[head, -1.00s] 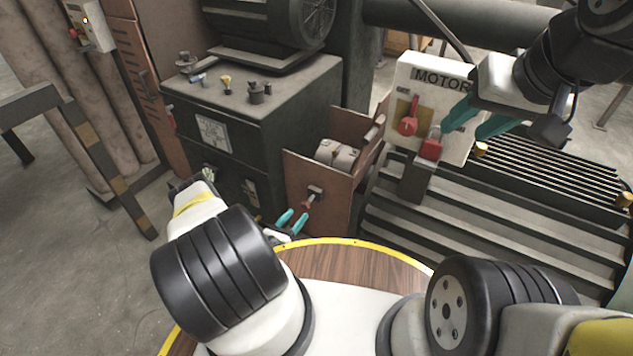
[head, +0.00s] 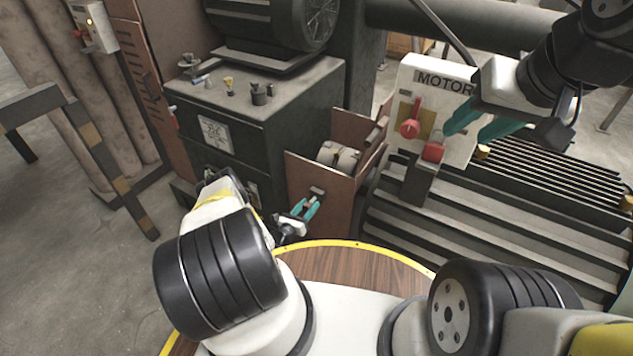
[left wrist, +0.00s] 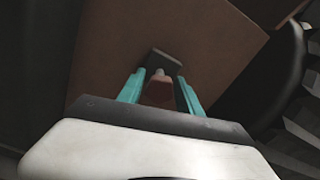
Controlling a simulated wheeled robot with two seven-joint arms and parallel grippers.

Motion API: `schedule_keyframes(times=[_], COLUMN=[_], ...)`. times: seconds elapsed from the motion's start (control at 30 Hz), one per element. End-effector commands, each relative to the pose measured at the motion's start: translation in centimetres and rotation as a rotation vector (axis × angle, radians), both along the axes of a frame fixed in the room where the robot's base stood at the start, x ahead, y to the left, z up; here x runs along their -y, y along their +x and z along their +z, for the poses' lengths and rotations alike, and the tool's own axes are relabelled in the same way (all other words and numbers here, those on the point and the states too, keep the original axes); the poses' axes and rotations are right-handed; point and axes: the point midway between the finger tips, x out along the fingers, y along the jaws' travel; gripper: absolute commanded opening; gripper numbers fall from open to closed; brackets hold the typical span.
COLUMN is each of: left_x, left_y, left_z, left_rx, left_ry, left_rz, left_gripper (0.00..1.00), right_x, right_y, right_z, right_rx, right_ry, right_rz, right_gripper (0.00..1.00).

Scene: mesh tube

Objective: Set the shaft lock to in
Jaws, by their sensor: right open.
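The shaft lock seems to be the small red-handled knob (left wrist: 160,91) on a dark plate on the brown panel (head: 312,165). My left gripper (head: 304,208) is at that panel, with its teal fingers on either side of the knob. The left wrist view shows the knob between the two fingers (left wrist: 160,93); whether they press on it I cannot tell. In the head view the fingers mostly hide the knob. My right gripper (head: 472,126) is open and empty in front of the white MOTOR panel.
A dark green cabinet (head: 270,135) stands left of the brown panel. Ridged grey steps (head: 470,225) lie to the right.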

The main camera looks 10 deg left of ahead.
Motion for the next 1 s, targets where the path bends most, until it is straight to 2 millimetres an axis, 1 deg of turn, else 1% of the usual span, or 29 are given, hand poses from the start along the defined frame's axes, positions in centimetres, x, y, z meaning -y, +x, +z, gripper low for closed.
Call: schedule_keyframes(times=[0.03,0.1,0.17,0.2,1.0], left_x=[0.0,-0.01,-0.02,-0.01,-0.04], left_y=[-0.01,-0.02,-0.01,-0.03,-0.03], left_z=[0.0,0.0,0.01,0.0,0.01], left_rx=[0.0,0.0,0.0,0.0,0.0], left_ry=[0.0,0.0,0.0,0.0,0.0], left_rz=[0.0,0.0,0.0,0.0,0.0], left_gripper=[0.3,0.16,0.04,0.0,0.0], right_x=[0.0,0.0,0.0,0.0,0.0], right_y=[0.0,0.0,0.0,0.0,0.0], right_z=[0.0,0.0,0.0,0.0,0.0], right_rx=[0.0,0.0,0.0,0.0,0.0], right_ry=[0.0,0.0,0.0,0.0,0.0], right_rz=[0.0,0.0,0.0,0.0,0.0], right_gripper=[0.43,0.43,0.43,0.43,0.43])
